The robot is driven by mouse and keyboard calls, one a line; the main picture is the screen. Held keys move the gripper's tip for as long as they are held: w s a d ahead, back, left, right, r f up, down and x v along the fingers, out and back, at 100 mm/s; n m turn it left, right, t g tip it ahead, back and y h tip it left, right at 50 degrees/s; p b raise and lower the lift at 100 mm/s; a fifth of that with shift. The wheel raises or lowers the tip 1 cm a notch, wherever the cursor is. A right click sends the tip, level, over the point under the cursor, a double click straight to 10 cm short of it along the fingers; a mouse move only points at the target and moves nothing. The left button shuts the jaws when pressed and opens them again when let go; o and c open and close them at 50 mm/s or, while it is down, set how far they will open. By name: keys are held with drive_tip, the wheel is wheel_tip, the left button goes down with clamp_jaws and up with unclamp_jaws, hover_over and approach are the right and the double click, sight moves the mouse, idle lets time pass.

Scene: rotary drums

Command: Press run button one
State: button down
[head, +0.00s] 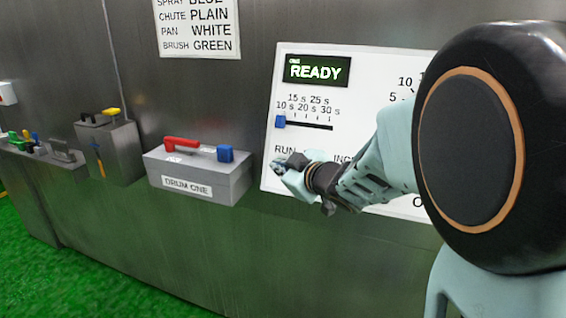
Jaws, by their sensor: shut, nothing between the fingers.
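The white control panel (345,62) is on the metal wall at the right. Its green display (316,71) reads READY. The word RUN (284,150) is printed low on the panel's left side. My gripper (278,166) is shut and empty, with its tips over the panel just below the RUN label. The run button itself is hidden behind my gripper, and I cannot tell whether the tips touch it. My arm covers much of the panel's lower and right parts.
A time slider (281,121) with a blue knob sits below the display. A grey box (198,176) labelled DRUM ONE, with a red handle, stands left of the panel. Farther left are a grey holder (117,150) and a tool tray (66,172). A sign (198,28) hangs above.

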drive_tip(key=shift+w+d+f, duration=0.1)
drive_tip(key=shift+w+f, duration=0.05)
drive_tip(key=shift+w, duration=0.15)
